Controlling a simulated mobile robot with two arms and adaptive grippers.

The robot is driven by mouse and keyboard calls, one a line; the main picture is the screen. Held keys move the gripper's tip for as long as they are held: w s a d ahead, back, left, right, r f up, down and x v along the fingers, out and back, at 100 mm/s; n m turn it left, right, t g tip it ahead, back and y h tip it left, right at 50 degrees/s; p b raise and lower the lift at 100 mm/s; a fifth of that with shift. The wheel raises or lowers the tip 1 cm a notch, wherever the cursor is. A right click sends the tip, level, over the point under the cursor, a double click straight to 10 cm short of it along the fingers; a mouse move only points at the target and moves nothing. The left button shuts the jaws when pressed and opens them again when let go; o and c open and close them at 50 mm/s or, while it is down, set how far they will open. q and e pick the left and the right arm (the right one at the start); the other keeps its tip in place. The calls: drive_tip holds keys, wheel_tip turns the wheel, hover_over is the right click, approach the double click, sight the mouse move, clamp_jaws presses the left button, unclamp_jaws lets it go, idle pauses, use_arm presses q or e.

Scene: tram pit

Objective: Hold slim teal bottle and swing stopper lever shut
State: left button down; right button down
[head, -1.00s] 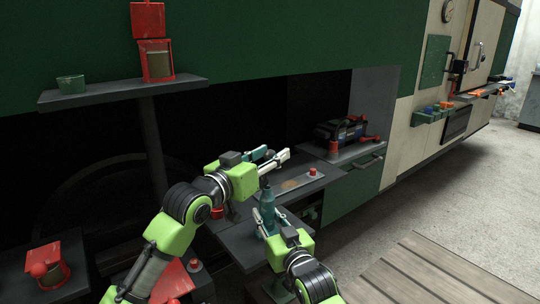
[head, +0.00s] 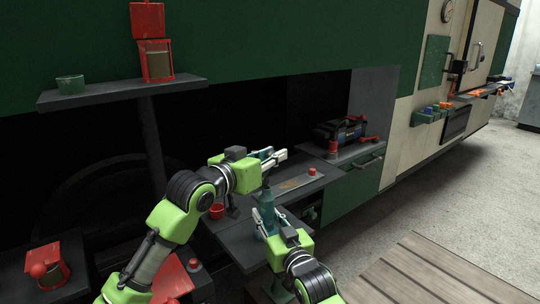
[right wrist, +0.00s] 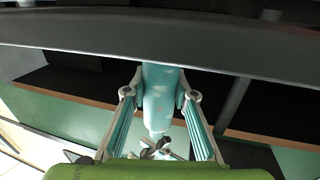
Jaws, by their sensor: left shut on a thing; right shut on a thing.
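The slim teal bottle (head: 267,206) stands upright over the small grey shelf in the head view. My right gripper (head: 268,224) is shut on its body from the front. In the right wrist view the bottle (right wrist: 160,95) sits between the two fingers, its narrow neck toward the bottom of the picture. A small dark and grey part, seemingly the stopper lever (right wrist: 154,148), shows at the neck, but its angle is unclear. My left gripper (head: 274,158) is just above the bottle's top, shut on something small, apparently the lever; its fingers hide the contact.
A grey shelf (head: 240,243) lies below the bottle, with a red cup (head: 217,211) beside my left arm. A dark toolbox (head: 343,131) and red items stand on the shelf behind right. A red lantern-like box (head: 155,62) stands on the upper left shelf.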

use_arm(q)
drive_tip(key=w+d+f+m+g+y, duration=0.1)
drive_tip(key=w+d+f+g+y, duration=0.2)
drive_tip(key=f+g+y, duration=0.3)
drive_tip(key=shift+d+f+m+g+y, duration=0.25)
drive_tip(key=shift+f+m+g+y, duration=0.15)
drive_tip(key=shift+g+y, duration=0.45)
drive_tip(key=shift+f+g, duration=0.1)
drive_tip(key=shift+g, duration=0.15)
idle(0.4)
